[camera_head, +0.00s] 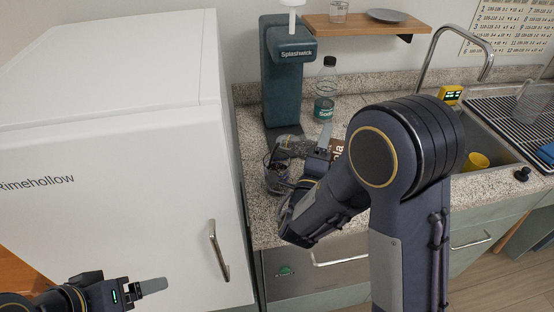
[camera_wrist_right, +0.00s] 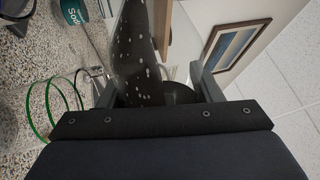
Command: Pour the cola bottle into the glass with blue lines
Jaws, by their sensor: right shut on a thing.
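The cola bottle (camera_head: 290,144) is dark and speckled with pale droplets, with a brown label. It lies tilted well over, its left end by the glass with blue lines (camera_head: 277,180) on the counter. Dark patches show in that glass; I cannot tell whether they are liquid. My right gripper (camera_head: 322,144) is shut on the bottle, just right of the glass. The right wrist view shows the speckled bottle (camera_wrist_right: 138,50) between the fingers. My left gripper (camera_head: 148,287) is at the lower left, away from the counter; its finger gap is unclear.
A glass with green lines (camera_wrist_right: 40,128) stands near my right gripper. A soda bottle (camera_head: 325,92) stands at the back, beside the blue Splashwick dispenser (camera_head: 281,75). A white fridge (camera_head: 120,170) borders the counter at left; the sink (camera_head: 490,150) is at right.

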